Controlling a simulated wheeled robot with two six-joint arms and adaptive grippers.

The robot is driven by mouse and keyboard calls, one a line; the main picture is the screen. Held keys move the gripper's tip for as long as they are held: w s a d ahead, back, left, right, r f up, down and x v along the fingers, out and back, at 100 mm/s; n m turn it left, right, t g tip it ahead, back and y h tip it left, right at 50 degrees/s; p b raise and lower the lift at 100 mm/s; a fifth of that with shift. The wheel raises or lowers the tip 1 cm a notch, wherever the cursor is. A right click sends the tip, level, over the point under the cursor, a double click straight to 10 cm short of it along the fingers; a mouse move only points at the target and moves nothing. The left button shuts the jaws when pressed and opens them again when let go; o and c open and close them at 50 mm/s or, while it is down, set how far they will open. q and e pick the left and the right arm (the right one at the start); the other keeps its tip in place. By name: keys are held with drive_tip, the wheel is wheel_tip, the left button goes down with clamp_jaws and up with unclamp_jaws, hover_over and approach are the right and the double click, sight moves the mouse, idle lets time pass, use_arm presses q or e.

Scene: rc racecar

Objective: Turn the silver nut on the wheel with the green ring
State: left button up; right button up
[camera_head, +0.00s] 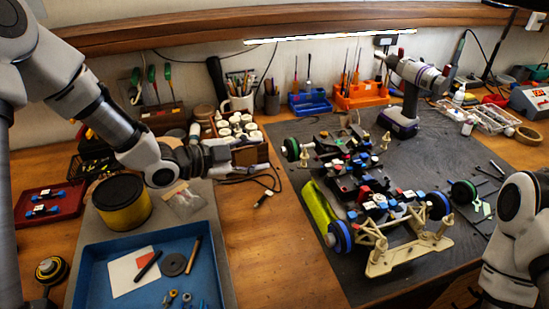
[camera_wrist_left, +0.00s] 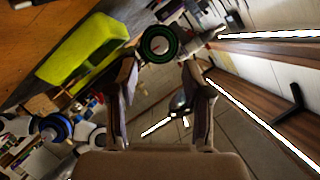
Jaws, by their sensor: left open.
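The racecar (camera_head: 375,190) stands on a dark mat. A wheel with a green ring (camera_head: 291,149) is at its far left corner; it also shows in the left wrist view (camera_wrist_left: 159,44), face on, beyond my fingertips. Another green-ringed wheel (camera_head: 463,192) is at the car's right. The silver nut is too small to make out clearly at the wheel's centre. My left gripper (camera_head: 238,153) is left of the far left wheel, apart from it. In the left wrist view its two fingers (camera_wrist_left: 162,78) are spread with nothing between them. My right arm shows at lower right; its gripper is outside the picture.
Blue-ringed wheels (camera_head: 339,236) are at the car's near side. A yellow-green body shell (camera_head: 318,207) lies left of the car. A box of white bottles (camera_head: 240,130) is close behind my left gripper. A yellow can (camera_head: 122,203) and blue tray (camera_head: 95,270) stand at left.

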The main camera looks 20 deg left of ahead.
sight(282, 151)
use_arm(q)
drive_tip(key=x, duration=0.5)
drive_tip(key=shift+w+d+f+p, duration=0.1)
drive_tip(key=shift+w+d+p, duration=0.15)
drive_tip(key=shift+d+p, duration=0.05)
drive_tip(key=shift+s+a, duration=0.1)
drive_tip(key=shift+c, duration=0.4)
clamp_jaws()
